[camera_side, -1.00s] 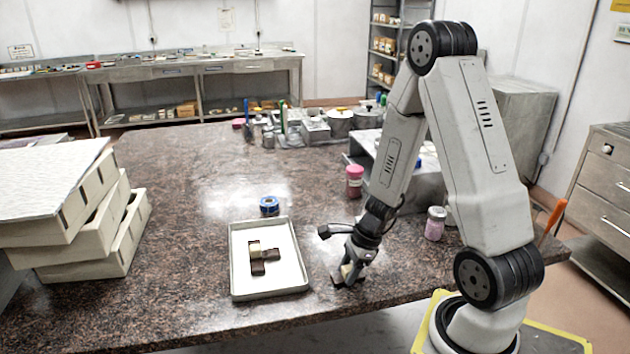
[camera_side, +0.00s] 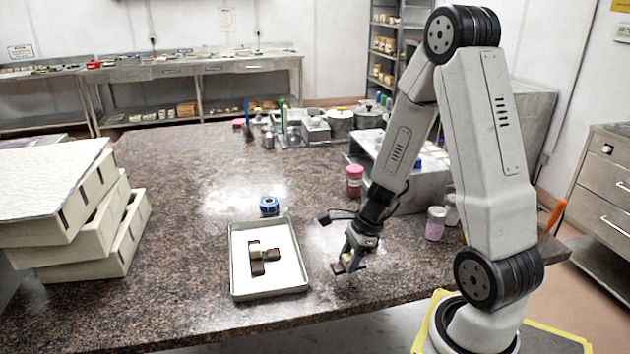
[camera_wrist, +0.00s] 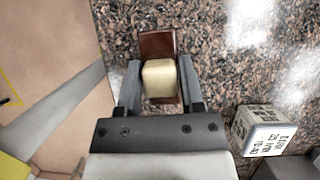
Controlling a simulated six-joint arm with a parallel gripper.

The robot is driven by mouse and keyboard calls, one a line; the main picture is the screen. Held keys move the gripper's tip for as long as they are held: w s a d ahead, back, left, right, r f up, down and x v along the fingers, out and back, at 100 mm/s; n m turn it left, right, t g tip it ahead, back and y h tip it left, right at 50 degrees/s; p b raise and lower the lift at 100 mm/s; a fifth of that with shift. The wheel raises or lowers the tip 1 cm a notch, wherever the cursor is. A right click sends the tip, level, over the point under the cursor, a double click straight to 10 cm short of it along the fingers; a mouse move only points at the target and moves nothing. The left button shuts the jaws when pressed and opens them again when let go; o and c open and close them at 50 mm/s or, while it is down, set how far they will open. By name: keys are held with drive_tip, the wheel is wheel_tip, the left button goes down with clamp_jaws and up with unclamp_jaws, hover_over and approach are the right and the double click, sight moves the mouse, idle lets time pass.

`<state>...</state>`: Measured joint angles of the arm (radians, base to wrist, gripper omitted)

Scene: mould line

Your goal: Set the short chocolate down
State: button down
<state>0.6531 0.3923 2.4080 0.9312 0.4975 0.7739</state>
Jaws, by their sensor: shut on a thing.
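My gripper (camera_side: 350,260) is shut on the short chocolate, a dark brown piece (camera_wrist: 157,45) with a cream block (camera_wrist: 160,79) on top. In the wrist view the two fingers of my gripper (camera_wrist: 160,88) stand on either side of the cream block. In the side view the short chocolate (camera_side: 340,268) is held above the granite table, to the right of the tray. A shallow metal tray (camera_side: 268,295) with a white inside holds other brown pieces (camera_side: 257,268) joined around a cream block (camera_side: 256,253).
A blue tape roll (camera_side: 269,206) stands behind the tray. A pink-lidded jar (camera_side: 354,181) and a pale purple jar (camera_side: 435,223) stand behind and right of my gripper. Stacked cream moulds (camera_side: 75,210) fill the left. A printed box (camera_wrist: 264,130) shows in the wrist view.

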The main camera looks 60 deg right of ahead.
sight(349, 256)
drive_tip(key=shift+r, duration=3.25)
drive_tip(key=w+d+r+m+h, duration=0.1)
drive_tip(key=w+d+m, duration=0.4)
drive_tip(key=d, duration=0.5)
drive_tip(key=w+d+r+m+t+h, duration=0.1)
drive_tip(key=w+d+m, duration=0.3)
drive_tip(key=w+d, duration=0.5)
drive_tip(key=shift+w+d+r+m+h, duration=0.35)
drive_tip(key=shift+w+r+m+h, duration=0.05)
drive_tip(key=shift+r+h, duration=0.3)
drive_tip(key=w+d+f, duration=0.2)
drive_tip(key=w, duration=0.1)
drive_tip(key=w+d+f, duration=0.2)
drive_tip(key=w+f, duration=0.1)
drive_tip(key=w, duration=0.1)
drive_tip(key=w+d+f, duration=0.2)
drive_tip(key=w+f, duration=0.1)
drive_tip(key=shift+w+d+f, duration=0.25)
drive_tip(key=shift+w, duration=0.15)
drive_tip(key=shift+w+d+f, duration=0.25)
drive_tip(key=shift+w+f, duration=0.2)
drive_tip(key=shift+f, duration=0.1)
